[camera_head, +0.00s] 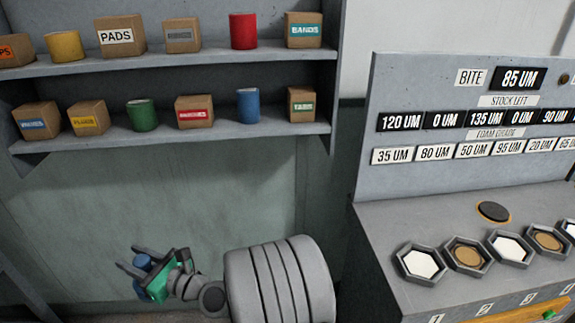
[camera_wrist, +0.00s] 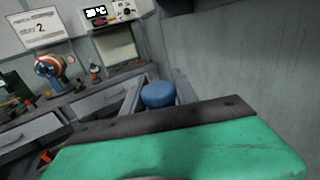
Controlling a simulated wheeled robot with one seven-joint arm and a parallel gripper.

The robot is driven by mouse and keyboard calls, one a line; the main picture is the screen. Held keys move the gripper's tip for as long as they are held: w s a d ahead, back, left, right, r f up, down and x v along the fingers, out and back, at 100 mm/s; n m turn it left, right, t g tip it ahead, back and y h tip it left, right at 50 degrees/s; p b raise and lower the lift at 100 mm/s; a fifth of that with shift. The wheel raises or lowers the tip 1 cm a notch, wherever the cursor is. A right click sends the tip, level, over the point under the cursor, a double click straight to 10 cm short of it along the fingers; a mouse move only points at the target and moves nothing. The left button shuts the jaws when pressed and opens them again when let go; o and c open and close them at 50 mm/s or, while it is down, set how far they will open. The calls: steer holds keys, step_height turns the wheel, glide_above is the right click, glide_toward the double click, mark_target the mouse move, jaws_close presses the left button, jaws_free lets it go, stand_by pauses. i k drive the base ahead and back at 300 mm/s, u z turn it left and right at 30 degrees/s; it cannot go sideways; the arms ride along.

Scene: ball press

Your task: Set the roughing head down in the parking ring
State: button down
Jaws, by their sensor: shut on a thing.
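My gripper (camera_head: 134,258) is at the lower left of the head view, in front of the wall below the shelves. It is shut on a blue round piece (camera_head: 142,263), which I take to be the roughing head. The blue piece (camera_wrist: 158,94) shows in the wrist view between my two grey fingers, beyond the green gripper body. It is held in the air, well left of the grey console. A dark disc with an orange rim (camera_head: 493,211) lies on the console top; I cannot tell whether this is the parking ring.
The console (camera_head: 376,228) has several hexagonal cups (camera_head: 420,263) and an upright display panel (camera_head: 440,180). Shelves (camera_head: 200,60) with boxes and cans hang above my gripper. A workbench with drawers (camera_wrist: 105,97) and an instrument (camera_wrist: 118,30) appear in the wrist view.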

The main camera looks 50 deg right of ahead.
mark_target(494, 210)
steer(key=u, duration=0.6)
steer(key=k, duration=2.4)
steer(key=z, duration=1.4)
